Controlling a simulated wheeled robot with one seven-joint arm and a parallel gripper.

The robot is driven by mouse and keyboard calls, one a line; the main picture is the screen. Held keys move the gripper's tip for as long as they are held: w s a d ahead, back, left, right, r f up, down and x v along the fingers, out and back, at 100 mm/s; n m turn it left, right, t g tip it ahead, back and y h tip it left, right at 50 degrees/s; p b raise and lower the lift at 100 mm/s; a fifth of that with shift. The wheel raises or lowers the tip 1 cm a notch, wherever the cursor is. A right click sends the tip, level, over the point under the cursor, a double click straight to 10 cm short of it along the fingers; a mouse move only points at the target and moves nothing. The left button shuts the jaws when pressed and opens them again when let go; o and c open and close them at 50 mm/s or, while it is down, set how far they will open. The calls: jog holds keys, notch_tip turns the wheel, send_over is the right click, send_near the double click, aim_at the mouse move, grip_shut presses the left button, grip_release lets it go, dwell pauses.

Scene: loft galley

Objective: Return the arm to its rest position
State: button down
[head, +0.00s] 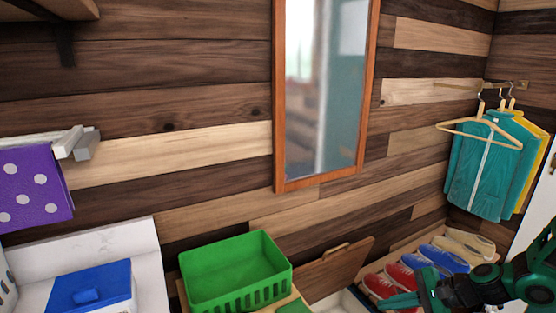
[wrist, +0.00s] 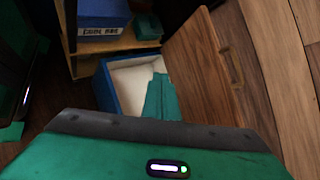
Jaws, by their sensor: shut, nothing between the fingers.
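My gripper (wrist: 160,82) shows in the wrist view as teal fingers close together, with nothing visible between them. It points toward an open blue box with a white inside (wrist: 120,78), and its fingers overlap the box in the picture. I cannot tell how far above the box they are. In the head view my dark green arm comes in at the bottom right, and its gripper end (head: 405,300) is near the shoe rack. Part of the arm is cut off by the picture edge.
A wooden lid (head: 335,268) stands raised beside the box. A green basket (head: 235,265) is to its left, then a blue-lidded box (head: 92,287). Several shoes (head: 440,258) lie near my arm, below hanging jackets (head: 485,170). A mirror (head: 282,100) hangs on the wall.

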jog(key=s+d+r+n+g+h, duration=0.2)
jog(key=s+d+r+n+h, duration=0.2)
jog(key=s+r, duration=0.5)
jog(key=s+d+r+n+g+h, duration=0.3)
jog(key=s+r, duration=0.7)
jog(key=s, duration=0.5)
jog(key=d+n+h, duration=0.1)
jog(key=d+n, duration=0.1)
jog(key=d, duration=0.1)
jog(key=shift+s+d+n, duration=0.3)
jog(key=shift+s+n, duration=0.1)
jog(key=shift+w+f+h, duration=0.3)
jog(key=shift+w, duration=0.35)
